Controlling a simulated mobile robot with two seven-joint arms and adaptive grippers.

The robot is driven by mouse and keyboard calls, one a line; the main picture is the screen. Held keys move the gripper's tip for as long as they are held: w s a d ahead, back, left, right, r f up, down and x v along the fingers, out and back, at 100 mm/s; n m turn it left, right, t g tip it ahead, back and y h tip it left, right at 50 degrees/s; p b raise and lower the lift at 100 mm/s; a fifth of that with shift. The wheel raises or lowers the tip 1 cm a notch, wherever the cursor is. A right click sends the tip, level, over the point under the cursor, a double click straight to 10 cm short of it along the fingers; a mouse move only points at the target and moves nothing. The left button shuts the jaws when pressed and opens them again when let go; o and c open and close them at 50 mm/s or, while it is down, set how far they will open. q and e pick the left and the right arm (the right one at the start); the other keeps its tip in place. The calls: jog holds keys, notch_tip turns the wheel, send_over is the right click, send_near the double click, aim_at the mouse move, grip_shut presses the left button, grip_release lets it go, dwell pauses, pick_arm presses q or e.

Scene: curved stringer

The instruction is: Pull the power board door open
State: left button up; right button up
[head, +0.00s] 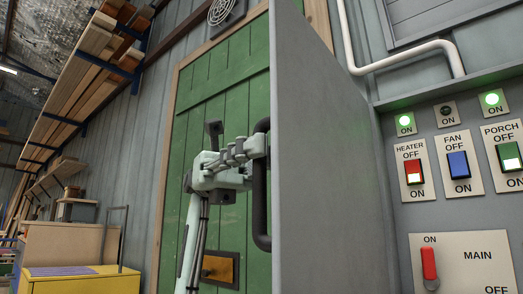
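The power board door (335,165) is a grey panel standing swung open, its inner face toward me. Its black bar handle (262,205) sticks out to the left beyond the door's free edge. My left gripper (257,148) is at the upper part of this handle, its fingers close together across the bar; part of the grip is hidden. The power board (455,215) is exposed at the right, with heater (413,172), fan (459,165) and porch (509,157) switches and a red main lever (429,264). My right gripper is not in view.
A green plank door (225,110) stands in the wall behind my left arm. Timber shelves (75,85) and a yellow cabinet (80,280) are at the left. A white conduit (405,52) runs above the board. The space in front of the switches looks clear.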

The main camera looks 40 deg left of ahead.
pick_arm(q)
jog(key=shift+a, duration=0.1)
jog(key=v, duration=1.2)
jog(key=shift+f, duration=0.1)
dwell(0.4)
